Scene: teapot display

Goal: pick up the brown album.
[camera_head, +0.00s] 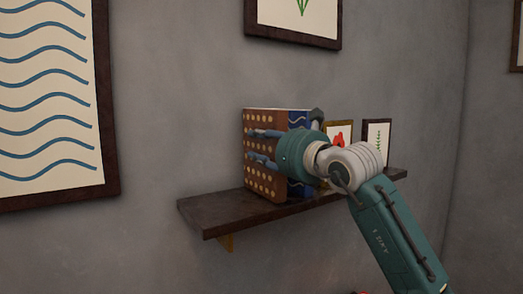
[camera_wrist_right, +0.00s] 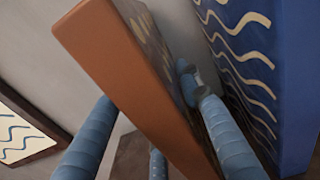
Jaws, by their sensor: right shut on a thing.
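The brown album (camera_head: 262,119) stands upright on the wall shelf, its brown cover marked with rows of pale dots. In the right wrist view its plain orange-brown edge (camera_wrist_right: 135,88) runs diagonally between the fingers. My right gripper (camera_head: 263,147) is shut on the brown album, with blue-grey fingers on both sides of it. In the head view some fingers lie across the dotted cover, and the wrist hides part of the books. Whether the album's bottom is clear of the shelf cannot be told. My left gripper is not in view.
A blue album (camera_head: 299,119) with pale waves stands right beside the brown one; it is close to the fingers in the wrist view (camera_wrist_right: 245,65). Two small framed pictures, one red (camera_head: 339,130) and one green (camera_head: 376,135), stand to the right. The shelf's left end (camera_head: 210,212) is bare.

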